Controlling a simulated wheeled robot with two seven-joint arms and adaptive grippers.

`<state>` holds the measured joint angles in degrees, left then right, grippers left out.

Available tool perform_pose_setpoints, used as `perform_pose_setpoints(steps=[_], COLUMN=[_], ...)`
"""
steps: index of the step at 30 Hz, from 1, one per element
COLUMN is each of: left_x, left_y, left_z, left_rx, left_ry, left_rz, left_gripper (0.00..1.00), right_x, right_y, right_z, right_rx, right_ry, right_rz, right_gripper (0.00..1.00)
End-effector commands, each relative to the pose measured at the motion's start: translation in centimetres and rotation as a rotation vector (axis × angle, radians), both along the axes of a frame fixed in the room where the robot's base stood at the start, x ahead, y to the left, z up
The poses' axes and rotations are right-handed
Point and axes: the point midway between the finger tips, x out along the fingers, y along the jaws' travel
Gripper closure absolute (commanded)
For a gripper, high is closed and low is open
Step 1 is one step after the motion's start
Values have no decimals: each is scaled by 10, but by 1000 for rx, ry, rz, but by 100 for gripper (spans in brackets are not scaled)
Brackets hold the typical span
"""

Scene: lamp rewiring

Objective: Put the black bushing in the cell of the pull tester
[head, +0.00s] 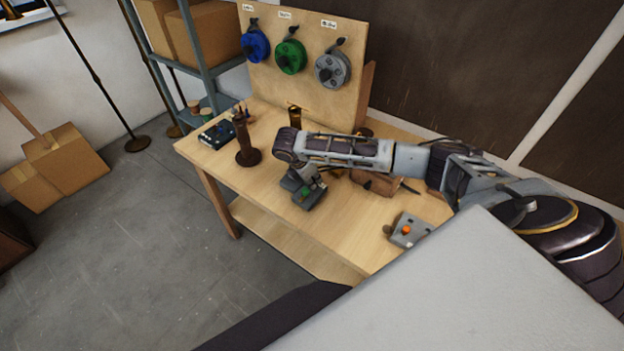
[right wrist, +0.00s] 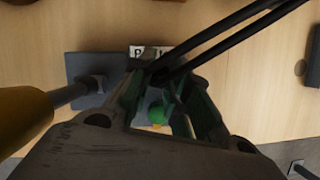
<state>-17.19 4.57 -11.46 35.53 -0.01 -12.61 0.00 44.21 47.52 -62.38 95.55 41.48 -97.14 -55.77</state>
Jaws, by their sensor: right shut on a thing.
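My right gripper (head: 306,178) is over the small grey tester (head: 308,198) near the table's front edge. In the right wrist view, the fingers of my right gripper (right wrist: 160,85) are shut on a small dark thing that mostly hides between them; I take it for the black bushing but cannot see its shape. The grey tester (right wrist: 85,68) lies below the fingers, with a partly covered white label starting with "P" and a green part (right wrist: 157,114) showing between them. I cannot tell whether the held thing touches the cell. My left gripper is not in view.
A dark brown post (head: 244,140) on a round base and a dark blue box (head: 216,134) stand left on the table. A grey box with an orange button (head: 407,230) is at the right. Blue, green and grey reels hang on the back board (head: 310,75).

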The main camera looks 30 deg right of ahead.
Motion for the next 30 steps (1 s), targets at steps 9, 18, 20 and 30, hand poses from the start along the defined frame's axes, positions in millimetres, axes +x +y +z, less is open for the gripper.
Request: perform_pose_setpoints(steps=[9,18,20,30], left_x=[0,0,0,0], left_y=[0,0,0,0], left_z=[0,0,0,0], left_rx=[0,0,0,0], left_ry=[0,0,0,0], left_rz=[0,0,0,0], left_gripper=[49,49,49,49], right_x=[0,0,0,0], right_y=[0,0,0,0], right_z=[-2,-5,-5,-7], right_rx=[0,0,0,0], right_ry=[0,0,0,0], right_rz=[0,0,0,0], right_gripper=[98,98,98,98])
